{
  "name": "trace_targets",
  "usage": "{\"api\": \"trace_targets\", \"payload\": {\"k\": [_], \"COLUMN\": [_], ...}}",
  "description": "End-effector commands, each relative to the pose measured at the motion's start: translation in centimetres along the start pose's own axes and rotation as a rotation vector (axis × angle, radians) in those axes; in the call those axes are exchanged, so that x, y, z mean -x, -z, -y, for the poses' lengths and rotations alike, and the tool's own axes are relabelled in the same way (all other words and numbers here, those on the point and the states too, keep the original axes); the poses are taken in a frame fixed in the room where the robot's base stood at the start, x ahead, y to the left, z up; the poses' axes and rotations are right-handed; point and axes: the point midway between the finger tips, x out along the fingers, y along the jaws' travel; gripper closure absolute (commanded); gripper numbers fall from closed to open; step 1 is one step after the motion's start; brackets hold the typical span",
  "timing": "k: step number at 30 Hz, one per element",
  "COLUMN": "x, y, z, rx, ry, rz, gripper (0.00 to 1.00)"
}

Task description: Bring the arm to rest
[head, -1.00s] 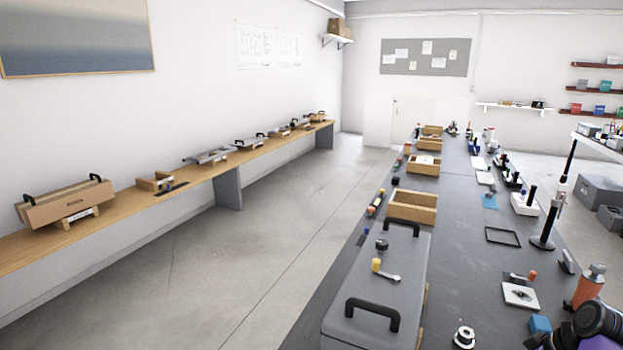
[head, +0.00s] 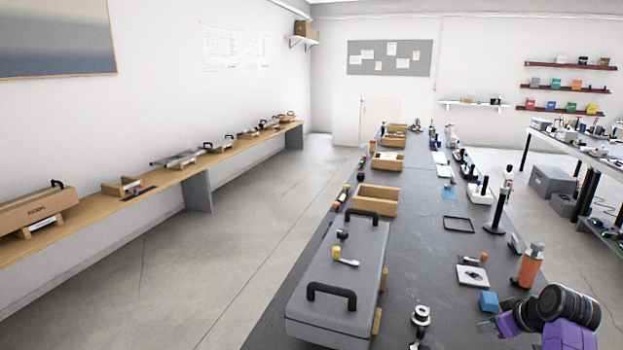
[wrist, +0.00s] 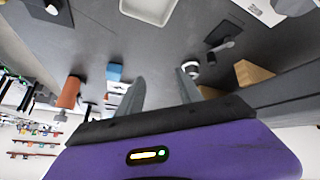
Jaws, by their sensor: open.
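My gripper (wrist: 160,85) shows in the wrist view with its two grey fingers apart and nothing between them. It hangs over the dark workbench (wrist: 150,30), clear of the things on it. In the head view my arm's purple and black end part (head: 565,315) is at the lower right, above the bench's near right side. The fingertips are hard to make out in the head view.
An orange bottle (head: 530,266) and a blue block (head: 489,302) stand close to my arm. A round metal part (head: 421,317) is on the bench's near side. A grey case with black handles (head: 330,290) lies to the left. Open floor (head: 220,270) separates the bench from the wall shelf.

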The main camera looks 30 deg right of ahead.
Motion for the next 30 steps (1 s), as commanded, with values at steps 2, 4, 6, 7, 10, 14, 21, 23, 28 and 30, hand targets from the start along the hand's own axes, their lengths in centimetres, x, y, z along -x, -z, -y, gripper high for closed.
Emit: {"api": "trace_targets", "payload": {"k": [2,4,6,7,10,14,21,23,28,30], "x": [0.1,0.2,0.3,0.4,0.9,2.4,7.4,9.1,14.2,16.5], "y": [0.4,0.8,1.1,1.2,1.1,0.6,-1.6,-2.3,-4.7,-5.8], "z": [-0.4,-0.4,0.0,0.4,2.8,7.2,16.4,18.7,24.7,26.9], "rx": [-0.030,-0.059,-0.089,-0.101,-0.137,-0.170,-0.193,-0.195,-0.191,-0.186], "ry": [-0.056,-0.107,-0.157,-0.178,-0.237,-0.278,-0.255,-0.234,-0.151,-0.108], "rz": [-0.046,-0.093,-0.150,-0.177,-0.277,-0.414,-0.635,-0.682,-0.793,-0.829], "gripper": [0.57,0.57,0.57,0.57,0.57,0.57,0.57,0.57,0.57,0.57]}}
